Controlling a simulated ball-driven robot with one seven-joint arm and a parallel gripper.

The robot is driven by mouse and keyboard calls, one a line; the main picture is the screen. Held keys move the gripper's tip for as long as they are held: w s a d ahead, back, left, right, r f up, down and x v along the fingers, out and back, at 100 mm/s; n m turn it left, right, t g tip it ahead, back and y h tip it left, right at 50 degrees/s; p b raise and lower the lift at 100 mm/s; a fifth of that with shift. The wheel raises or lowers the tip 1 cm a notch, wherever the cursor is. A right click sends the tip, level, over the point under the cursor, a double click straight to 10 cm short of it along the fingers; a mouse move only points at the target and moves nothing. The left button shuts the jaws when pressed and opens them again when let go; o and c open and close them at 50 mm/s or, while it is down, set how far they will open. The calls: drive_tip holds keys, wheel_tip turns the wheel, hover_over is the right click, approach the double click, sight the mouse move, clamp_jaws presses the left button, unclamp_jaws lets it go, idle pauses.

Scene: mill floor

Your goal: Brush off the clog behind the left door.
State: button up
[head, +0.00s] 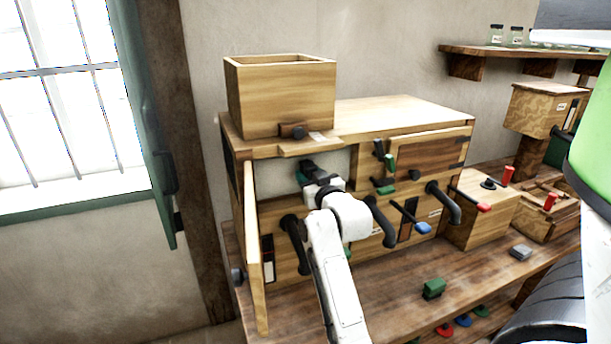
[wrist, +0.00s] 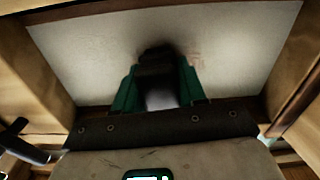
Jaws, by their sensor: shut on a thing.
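The left door (head: 255,250) of the wooden mill cabinet (head: 400,108) stands open, swung out towards me. My gripper (head: 312,175) is inside the opening behind it, in front of a pale inner panel (wrist: 85,55). In the wrist view my gripper (wrist: 158,90) has its green fingers shut on a dark, blurred thing (wrist: 158,65), which looks like the brush. Its far end is close to the panel; I cannot tell whether it touches. A faint brownish smudge (wrist: 196,58) shows on the panel just right of it. I see no clear lump of clog; the held thing hides part of the panel.
A wooden hopper (head: 280,98) sits on the cabinet. The closed right door (head: 430,150), dark curved pipes (head: 378,222) and coloured-tipped levers (head: 423,228) are right of my arm. A green block (head: 434,289) and a grey block (head: 521,252) lie on the bench (head: 390,300).

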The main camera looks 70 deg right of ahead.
sight(279, 174)
drive_tip(key=shift+s+d+p, duration=0.3)
drive_tip(key=shift+s+d, duration=1.95)
drive_tip(key=shift+s, duration=0.25)
drive_tip(key=shift+w, duration=0.1)
drive_tip(key=shift+w+a, duration=0.55)
drive_tip(key=shift+w, duration=0.05)
drive_tip(key=shift+w+a+p, duration=0.4)
drive_tip(key=shift+w+a, duration=1.4)
drive_tip(key=shift+w, duration=0.1)
drive_tip(key=shift+w+a+b, duration=0.25)
drive_tip(key=shift+w+a, duration=0.3)
drive_tip(key=shift+w, duration=0.2)
drive_tip(key=shift+w+a+b, duration=0.2)
drive_tip(key=shift+w+a, duration=0.3)
drive_tip(key=shift+w, duration=0.2)
drive_tip(key=shift+w+a+b, duration=0.75)
drive_tip(key=shift+w+a, duration=0.4)
drive_tip(key=shift+w, duration=0.1)
drive_tip(key=shift+s+a, duration=0.1)
drive_tip(key=shift+v, duration=2.9)
